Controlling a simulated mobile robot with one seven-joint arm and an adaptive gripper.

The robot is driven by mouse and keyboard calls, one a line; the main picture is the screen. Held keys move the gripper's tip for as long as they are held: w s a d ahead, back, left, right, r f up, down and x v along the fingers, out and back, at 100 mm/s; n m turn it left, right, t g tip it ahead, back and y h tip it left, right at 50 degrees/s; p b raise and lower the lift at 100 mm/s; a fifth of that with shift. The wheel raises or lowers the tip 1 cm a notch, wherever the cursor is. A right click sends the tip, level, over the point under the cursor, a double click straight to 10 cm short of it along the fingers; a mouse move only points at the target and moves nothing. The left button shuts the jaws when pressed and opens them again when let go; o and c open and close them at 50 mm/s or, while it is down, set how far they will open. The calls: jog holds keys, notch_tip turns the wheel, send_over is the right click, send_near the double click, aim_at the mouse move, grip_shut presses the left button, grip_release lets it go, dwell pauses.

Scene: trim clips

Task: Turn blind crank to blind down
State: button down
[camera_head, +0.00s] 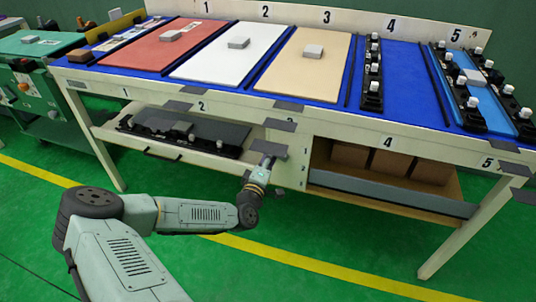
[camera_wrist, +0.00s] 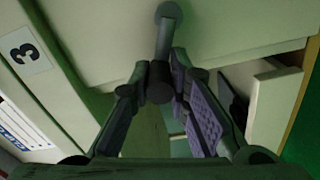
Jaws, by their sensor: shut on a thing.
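The blind crank (camera_wrist: 168,28) is a grey round hub on a pale panel, with a short arm and a dark knob in the wrist view. My gripper (camera_wrist: 160,84) is closed around the knob end of the crank, one finger on each side. In the head view my gripper (camera_head: 267,161) reaches the front of the bench under the top, near the middle. The crank is hidden there behind the gripper. I cannot make out the blind itself in either view.
A shelf with dark parts (camera_head: 190,133) lies left of my gripper. An open compartment with brown boxes (camera_head: 387,163) lies to its right. Coloured panels and several clips rest on the blue bench top (camera_head: 403,85). The green floor (camera_head: 330,228) before the bench is clear.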

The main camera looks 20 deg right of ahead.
jog(key=r+m+p, duration=0.1)
jog(key=m+p, duration=0.1)
jog(key=p, duration=0.1)
jog(key=d+r+m+p, duration=0.1)
jog(key=m+p, duration=0.1)
jog(key=shift+s+d+r, duration=0.1)
jog(key=shift+s+r, duration=0.15)
jog(key=shift+r, duration=0.1)
jog(key=m+p, duration=0.1)
jog(key=p, duration=0.1)
jog(key=shift+s+d+r+p, duration=0.15)
jog(key=shift+d+r+p, duration=0.05)
jog(key=shift+p, duration=0.2)
jog(key=m+p, duration=0.1)
jog(key=p, duration=0.2)
jog(key=m+p, duration=0.1)
jog(key=p, duration=0.2)
jog(key=shift+s+d+r, duration=0.15)
jog(key=shift+d+r, duration=0.05)
jog(key=shift+d, duration=0.05)
jog(key=p, duration=0.3)
jog(key=shift+s+d+f+m, duration=0.1)
jog(key=shift+d+f+m, duration=0.05)
jog(key=shift+m, duration=0.25)
jog(key=shift+s+d+f+p, duration=0.1)
jog(key=shift+f+p, duration=0.15)
jog(key=shift+p, duration=0.2)
